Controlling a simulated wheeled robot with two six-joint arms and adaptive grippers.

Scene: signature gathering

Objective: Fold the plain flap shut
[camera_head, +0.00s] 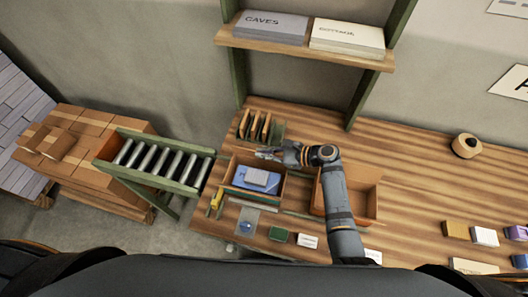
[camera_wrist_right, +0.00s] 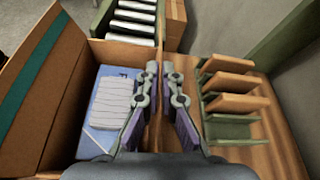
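An open brown carton (camera_head: 232,189) on the bench holds a blue item (camera_head: 255,180) with a small pale stack on it. In the right wrist view, one carton flap (camera_wrist_right: 38,105) with a green stripe stands raised on the left. My right gripper (camera_head: 262,153) is at the carton's far side. In the wrist view its two fingertips (camera_wrist_right: 159,70) are close together, with a narrow gap, over the carton's right edge. A brown panel edge shows between the fingers. I cannot tell whether they touch it, nor clearly make out the plain flap. My left gripper is out of view.
A green rack (camera_head: 262,128) with upright brown pieces stands behind the carton, close to my right gripper. A roller conveyor (camera_head: 160,160) meets the bench at left. A second open brown box (camera_head: 365,205) sits right of the carton. The bench's right middle is mostly clear.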

